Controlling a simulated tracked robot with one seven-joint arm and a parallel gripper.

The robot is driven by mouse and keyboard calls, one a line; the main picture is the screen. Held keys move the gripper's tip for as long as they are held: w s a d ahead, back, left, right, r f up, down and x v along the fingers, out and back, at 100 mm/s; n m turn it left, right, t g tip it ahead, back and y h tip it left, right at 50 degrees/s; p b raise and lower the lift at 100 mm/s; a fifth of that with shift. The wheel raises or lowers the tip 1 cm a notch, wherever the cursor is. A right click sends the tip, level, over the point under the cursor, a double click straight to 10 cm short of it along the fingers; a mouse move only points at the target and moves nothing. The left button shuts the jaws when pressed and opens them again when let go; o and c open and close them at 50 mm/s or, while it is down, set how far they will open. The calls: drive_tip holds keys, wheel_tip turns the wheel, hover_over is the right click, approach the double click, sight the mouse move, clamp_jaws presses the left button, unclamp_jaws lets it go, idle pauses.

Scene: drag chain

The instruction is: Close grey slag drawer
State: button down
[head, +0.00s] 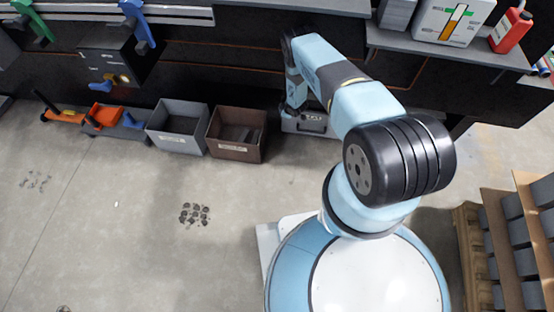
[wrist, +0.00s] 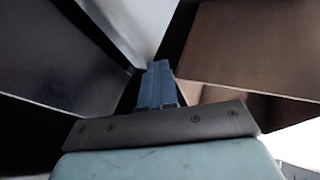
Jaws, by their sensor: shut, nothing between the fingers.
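A grey open box (head: 178,127), likely the slag drawer, stands out from under the dark bench in the head view, its inside visible. A brown open box (head: 237,133) stands close on its right. My gripper (wrist: 158,66) shows in the wrist view as two blue fingers pressed together, holding nothing. Dark grey panels (wrist: 55,55) fill its left side, a light grey panel (wrist: 130,22) lies beyond the fingertips, and a brown panel (wrist: 255,45) is on the right. I cannot tell whether the fingertips touch a panel.
A grey case with a handle (head: 308,124) sits under the bench, partly behind my arm. A rack of grey bins (head: 512,240) is at the right. The floor (head: 130,220) in front is mostly clear.

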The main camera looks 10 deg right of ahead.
drive_tip(key=shift+w+d+r, duration=0.1)
drive_tip(key=shift+w+d, duration=0.2)
drive_tip(key=shift+d, duration=0.25)
drive_tip(key=shift+w+d+r, duration=0.1)
drive_tip(key=shift+w+d, duration=0.2)
drive_tip(key=shift+d, duration=0.25)
drive_tip(key=s+d+r, duration=0.1)
drive_tip(key=s, duration=0.6)
drive_tip(key=s+d+r, duration=0.2)
drive_tip(key=s, duration=0.5)
drive_tip(key=shift+s+d+r, duration=0.15)
drive_tip(key=shift+s+d, duration=0.05)
drive_tip(key=shift+s, duration=0.15)
